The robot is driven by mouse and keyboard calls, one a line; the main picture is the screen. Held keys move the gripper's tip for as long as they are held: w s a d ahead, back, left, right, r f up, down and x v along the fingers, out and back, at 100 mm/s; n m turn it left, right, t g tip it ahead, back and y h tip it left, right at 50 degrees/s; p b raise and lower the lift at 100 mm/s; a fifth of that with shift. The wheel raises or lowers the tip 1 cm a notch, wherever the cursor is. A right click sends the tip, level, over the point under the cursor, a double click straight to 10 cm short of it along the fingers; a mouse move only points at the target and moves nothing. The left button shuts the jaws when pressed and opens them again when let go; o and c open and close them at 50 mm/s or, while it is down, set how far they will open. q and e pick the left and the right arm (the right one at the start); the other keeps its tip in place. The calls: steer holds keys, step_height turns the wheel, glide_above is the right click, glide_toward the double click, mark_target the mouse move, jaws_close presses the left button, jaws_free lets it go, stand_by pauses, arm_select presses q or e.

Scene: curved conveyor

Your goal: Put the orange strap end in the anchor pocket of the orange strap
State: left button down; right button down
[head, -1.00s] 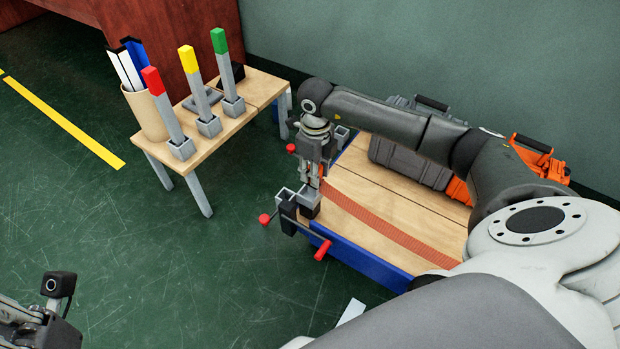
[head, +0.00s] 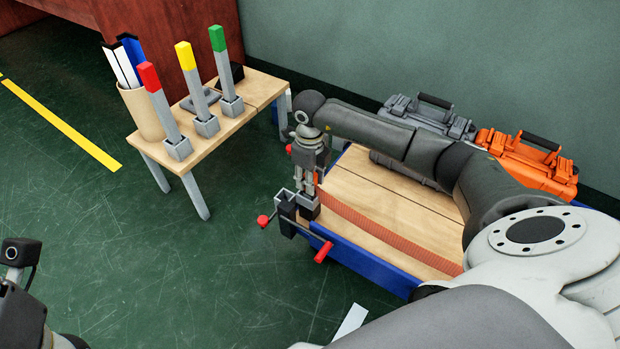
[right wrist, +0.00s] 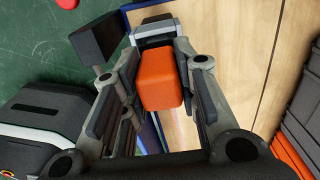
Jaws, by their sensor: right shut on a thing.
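The orange strap (head: 385,230) runs across the wooden top of the blue-edged cart to its left end. My right gripper (head: 309,190) points down there and is shut on the orange strap end (right wrist: 160,78), a block between its fingers in the right wrist view. A small grey anchor pocket (head: 308,208) stands at the cart's edge, right below the fingertips. It shows just past the strap end in the right wrist view (right wrist: 153,30). I cannot tell whether the end is inside it. Only part of my left gripper (head: 20,310) shows; its fingertips are hidden.
Red-handled cranks (head: 322,252) stick out from the cart's near edge. A grey case (head: 430,118) and an orange case (head: 525,160) stand at the back. A side table (head: 235,112) holds red, yellow and green-topped posts and a cup (head: 142,112) of strips.

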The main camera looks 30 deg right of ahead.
steer(key=c, duration=1.1)
jaws_free()
steer(key=shift+f, duration=0.1)
